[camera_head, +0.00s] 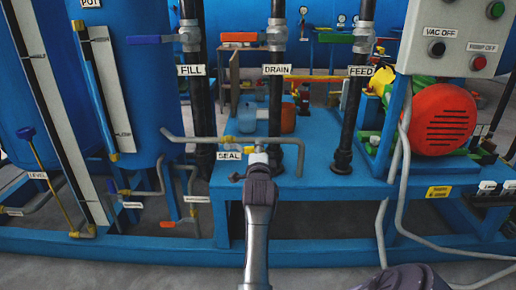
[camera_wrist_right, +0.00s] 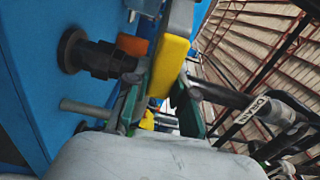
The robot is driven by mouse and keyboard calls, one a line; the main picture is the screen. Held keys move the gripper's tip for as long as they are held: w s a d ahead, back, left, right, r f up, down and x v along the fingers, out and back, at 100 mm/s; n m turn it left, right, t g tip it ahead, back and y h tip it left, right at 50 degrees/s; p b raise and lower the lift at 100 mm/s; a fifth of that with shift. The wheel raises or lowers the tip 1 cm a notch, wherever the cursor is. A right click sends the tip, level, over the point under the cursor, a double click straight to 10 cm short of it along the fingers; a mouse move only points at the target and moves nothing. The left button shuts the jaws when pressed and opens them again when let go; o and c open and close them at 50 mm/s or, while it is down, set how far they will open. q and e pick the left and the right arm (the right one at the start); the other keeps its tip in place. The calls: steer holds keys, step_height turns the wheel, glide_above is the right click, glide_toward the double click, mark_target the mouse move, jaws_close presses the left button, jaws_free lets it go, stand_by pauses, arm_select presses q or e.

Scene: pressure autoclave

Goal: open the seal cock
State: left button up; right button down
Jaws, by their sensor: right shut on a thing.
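The seal cock sits on a thin grey pipe behind the white SEAL label (camera_head: 229,155), low in the middle of the head view. A bit of its yellow handle (camera_head: 249,150) shows just beyond my right gripper (camera_head: 259,158). In the right wrist view the yellow handle (camera_wrist_right: 169,66) stands between the green-padded fingers of the right gripper (camera_wrist_right: 162,105), which is shut on it. The gripper hides most of the cock in the head view. My left gripper is not in view.
Thin pipes (camera_head: 290,141) run close around the gripper. Black DRAIN (camera_head: 276,110) and FEED (camera_head: 351,115) pipes stand behind and to the right. A blue frame (camera_head: 310,185) lies below. A red motor (camera_head: 438,120) and a control box (camera_head: 462,38) are at right.

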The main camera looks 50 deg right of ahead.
steer(key=shift+a+f+m, duration=0.1)
steer(key=shift+f+m, duration=0.2)
steer(key=shift+f, duration=0.1)
steer(key=c, duration=1)
jaws_free()
steer(key=shift+o, duration=0.2)
steer(key=shift+r, duration=0.1)
step_height(320, 180, up, 10)
